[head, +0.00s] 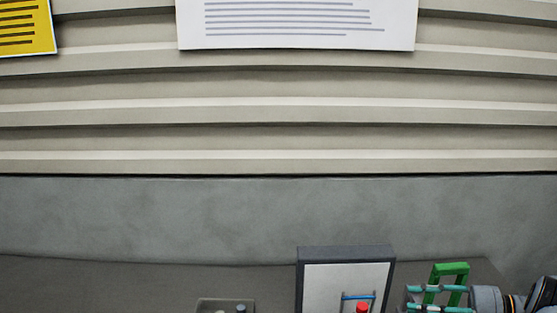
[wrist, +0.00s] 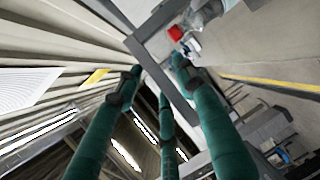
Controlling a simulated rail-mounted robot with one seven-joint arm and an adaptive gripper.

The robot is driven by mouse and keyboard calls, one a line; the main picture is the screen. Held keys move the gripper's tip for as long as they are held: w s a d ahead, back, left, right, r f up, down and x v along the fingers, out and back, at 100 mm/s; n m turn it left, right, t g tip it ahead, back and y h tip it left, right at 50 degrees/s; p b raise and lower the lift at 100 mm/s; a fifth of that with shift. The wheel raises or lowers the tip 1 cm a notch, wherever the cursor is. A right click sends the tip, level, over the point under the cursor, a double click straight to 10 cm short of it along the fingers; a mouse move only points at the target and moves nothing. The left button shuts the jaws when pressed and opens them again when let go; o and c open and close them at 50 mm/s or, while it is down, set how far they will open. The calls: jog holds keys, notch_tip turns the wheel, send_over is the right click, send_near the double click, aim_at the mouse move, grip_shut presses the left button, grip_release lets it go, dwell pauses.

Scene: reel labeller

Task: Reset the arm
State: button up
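My gripper (head: 414,298) is at the lower right of the head view, its teal fingers pointing left towards the labeller (head: 347,255). In the wrist view the three teal fingers of my gripper (wrist: 157,76) are spread apart with nothing held between them. The labeller is a dark grey frame with a pale front panel, a blue bar and a red part (head: 362,307). Its lower part is cut off by the picture edge. In the wrist view a dark grey frame (wrist: 160,45) and a red part (wrist: 175,33) show beyond the fingertips.
A bright green frame (head: 451,269) stands behind my fingers in the head view, partly hidden by them. A small grey tray (head: 210,302) with small items is left of the labeller. Ribbed wall panels (head: 270,112) with posted sheets rise behind the dark surface.

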jog(key=shift+w+a, duration=0.15)
jog(key=shift+a, duration=0.1)
jog(key=shift+d, duration=0.1)
